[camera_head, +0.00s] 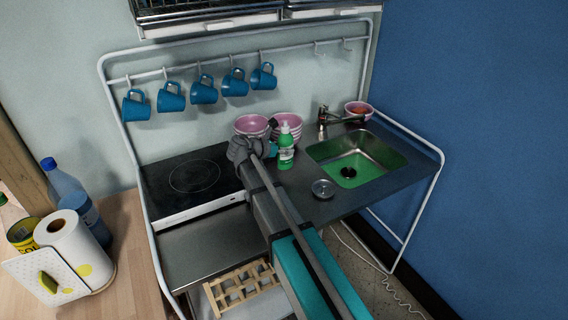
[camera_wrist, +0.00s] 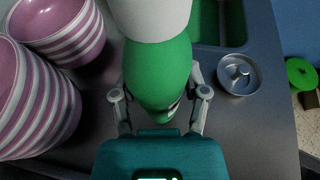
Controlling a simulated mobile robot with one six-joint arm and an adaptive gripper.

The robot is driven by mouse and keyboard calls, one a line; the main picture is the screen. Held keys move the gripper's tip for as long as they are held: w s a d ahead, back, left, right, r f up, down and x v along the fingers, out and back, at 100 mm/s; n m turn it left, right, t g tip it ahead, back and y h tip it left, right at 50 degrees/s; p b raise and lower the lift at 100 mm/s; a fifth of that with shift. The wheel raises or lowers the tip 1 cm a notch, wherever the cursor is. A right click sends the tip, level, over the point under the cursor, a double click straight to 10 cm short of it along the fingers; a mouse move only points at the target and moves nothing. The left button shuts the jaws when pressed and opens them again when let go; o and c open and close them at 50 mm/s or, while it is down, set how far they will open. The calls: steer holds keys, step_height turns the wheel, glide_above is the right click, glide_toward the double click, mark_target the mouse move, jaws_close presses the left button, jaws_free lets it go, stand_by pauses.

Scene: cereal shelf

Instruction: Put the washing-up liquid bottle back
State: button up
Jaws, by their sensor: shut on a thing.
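The washing-up liquid bottle (camera_head: 286,157) is green with a pale label and a white top. It is upright at the counter, left of the sink, and I cannot tell whether its base touches the surface. In the wrist view the bottle (camera_wrist: 158,75) fills the middle. My gripper (camera_wrist: 161,96) has one finger on each side of the bottle's green body and is shut on it. In the head view my gripper (camera_head: 262,148) is at the bottle's left, partly hidden by my own arm.
Pink striped bowls (camera_head: 250,125) stand close behind and left of the bottle. The sink (camera_head: 358,158), with a tap (camera_head: 323,117), is to the right. A round metal strainer (camera_head: 323,188) lies in front of it. Blue mugs (camera_head: 204,90) hang above the hob (camera_head: 192,176).

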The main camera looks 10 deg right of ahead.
mark_target(284, 156)
steer(key=shift+w+f+b, duration=0.35)
steer(key=shift+w+f, duration=0.25)
steer(key=shift+f, duration=0.1)
steer(key=shift+w+f+b, duration=0.35)
steer(key=shift+f+b, duration=1.65)
steer(key=shift+f, duration=0.15)
steer(key=o, duration=1.3)
steer(key=shift+r, duration=0.25)
